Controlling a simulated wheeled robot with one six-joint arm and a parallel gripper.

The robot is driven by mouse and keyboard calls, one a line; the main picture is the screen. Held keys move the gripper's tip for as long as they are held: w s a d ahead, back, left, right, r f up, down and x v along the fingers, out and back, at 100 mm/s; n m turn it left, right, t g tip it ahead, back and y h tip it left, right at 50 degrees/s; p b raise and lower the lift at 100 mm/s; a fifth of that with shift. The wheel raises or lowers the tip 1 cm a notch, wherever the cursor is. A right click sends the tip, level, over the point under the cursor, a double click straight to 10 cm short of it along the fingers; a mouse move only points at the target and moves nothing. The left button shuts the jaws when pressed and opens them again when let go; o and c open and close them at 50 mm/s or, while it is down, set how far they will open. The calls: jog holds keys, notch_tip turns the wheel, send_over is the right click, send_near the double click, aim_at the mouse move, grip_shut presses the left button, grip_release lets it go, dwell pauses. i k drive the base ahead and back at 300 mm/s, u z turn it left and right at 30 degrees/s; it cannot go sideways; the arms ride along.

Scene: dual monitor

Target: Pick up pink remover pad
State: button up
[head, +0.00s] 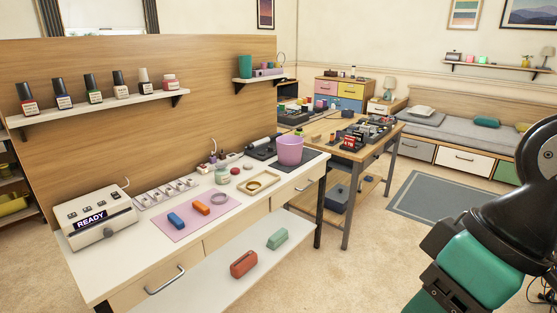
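I cannot make out for certain which thing is the pink remover pad. Small round reddish pieces (235,171) lie near the back of the white desk (110,263), beside a small pale jar (222,174). A flat pink mat (190,226) lies on the desk, with a blue block (176,220) and an orange block (201,208) on it. The black and teal part at the right is my arm; my gripper's fingers are not in view.
A white machine reading READY (96,217) stands at the desk's left end. A pink bucket (290,150) stands at the far end. A shelf (100,108) with nail polish bottles hangs above. Open floor (350,250) lies between desk and arm.

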aim_at(234, 172)
jog(key=z, duration=0.2)
jog(key=i, duration=1.5)
jog(key=u, duration=0.35)
jog(key=i, duration=0.75)
jog(key=u, duration=1.4)
jog(key=i, duration=0.85)
jog(key=u, duration=0.75)
